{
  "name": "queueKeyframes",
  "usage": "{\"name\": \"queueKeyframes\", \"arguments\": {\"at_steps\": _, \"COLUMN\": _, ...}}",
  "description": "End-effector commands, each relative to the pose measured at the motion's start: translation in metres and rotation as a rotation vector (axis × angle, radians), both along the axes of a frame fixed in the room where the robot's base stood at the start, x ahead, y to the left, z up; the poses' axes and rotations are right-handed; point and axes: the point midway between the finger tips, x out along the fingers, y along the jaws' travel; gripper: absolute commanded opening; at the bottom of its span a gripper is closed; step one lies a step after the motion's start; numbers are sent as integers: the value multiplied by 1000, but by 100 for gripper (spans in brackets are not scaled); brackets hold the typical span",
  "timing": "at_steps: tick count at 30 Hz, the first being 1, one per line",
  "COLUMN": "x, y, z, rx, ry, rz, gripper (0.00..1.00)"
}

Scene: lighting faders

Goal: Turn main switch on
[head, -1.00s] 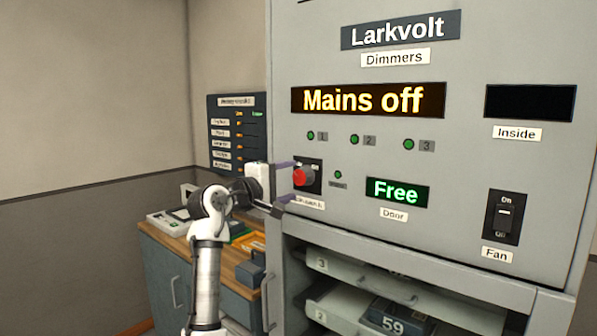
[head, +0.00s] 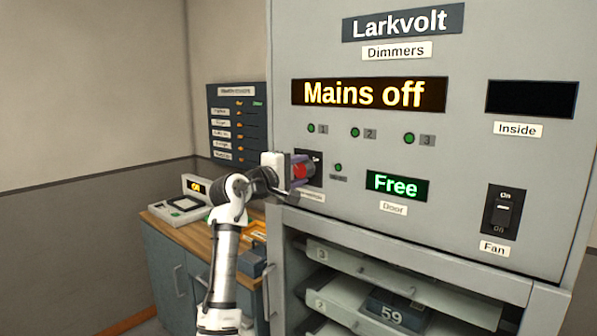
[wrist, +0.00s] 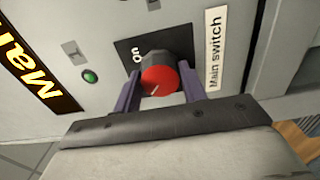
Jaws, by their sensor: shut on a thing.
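The main switch is a red rotary knob (wrist: 160,79) on a black plate marked "On" (wrist: 127,47), with a "Main switch" label (wrist: 214,57) beside it in the wrist view. A white pointer line shows on the knob's face. In the head view the knob (head: 299,172) is partly hidden by my gripper. My gripper (wrist: 160,92) has one purple finger on each side of the knob and is shut on it. The cabinet display (head: 369,94) reads "Mains off".
A "Free" door display (head: 397,186) and a fan switch (head: 504,211) sit to the right on the cabinet front. Open shelves (head: 340,256) lie below. A wooden counter (head: 205,240) with a small device (head: 181,209) stands at left.

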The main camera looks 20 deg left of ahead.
Motion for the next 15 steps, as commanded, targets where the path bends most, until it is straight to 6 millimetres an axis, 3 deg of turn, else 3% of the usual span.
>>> {"name": "queueKeyframes", "arguments": {"at_steps": 15, "x": 0, "y": 0, "z": -1, "rx": 142, "ry": -52, "rz": -1, "gripper": 19}}
